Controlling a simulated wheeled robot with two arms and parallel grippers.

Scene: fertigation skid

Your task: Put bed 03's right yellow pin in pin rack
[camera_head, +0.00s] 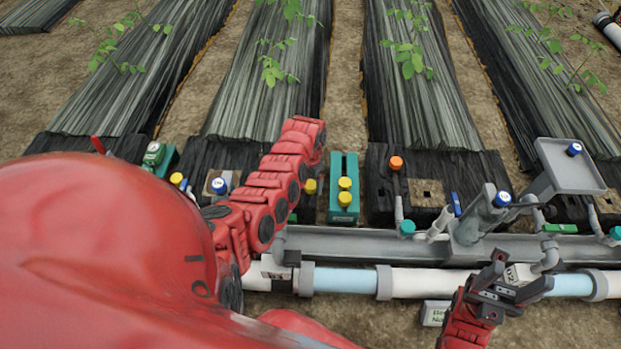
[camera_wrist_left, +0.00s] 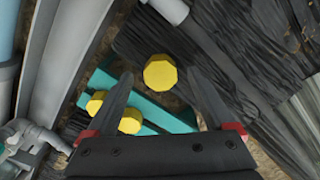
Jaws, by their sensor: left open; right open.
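A yellow pin (camera_head: 310,186) stands at the right edge of a black-covered bed, just left of the teal pin rack (camera_head: 343,165). Two yellow pins (camera_head: 345,191) sit in the rack. My left arm reaches over this bed, and its gripper is hidden behind the arm in the head view. In the left wrist view my left gripper (camera_wrist_left: 163,105) is open, with the single yellow pin (camera_wrist_left: 160,71) showing between and beyond its fingertips; contact cannot be seen. The rack (camera_wrist_left: 155,110) lies partly behind the left finger. My right gripper (camera_head: 512,278) is open and empty near the white pipe.
A grey rail (camera_head: 360,243) and white-blue pipe (camera_head: 345,280) run across the front of the beds. An orange-capped riser (camera_head: 396,165) stands right of the rack. A grey stand with a tray (camera_head: 570,167) is at right. Another yellow pin (camera_head: 176,178) is further left.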

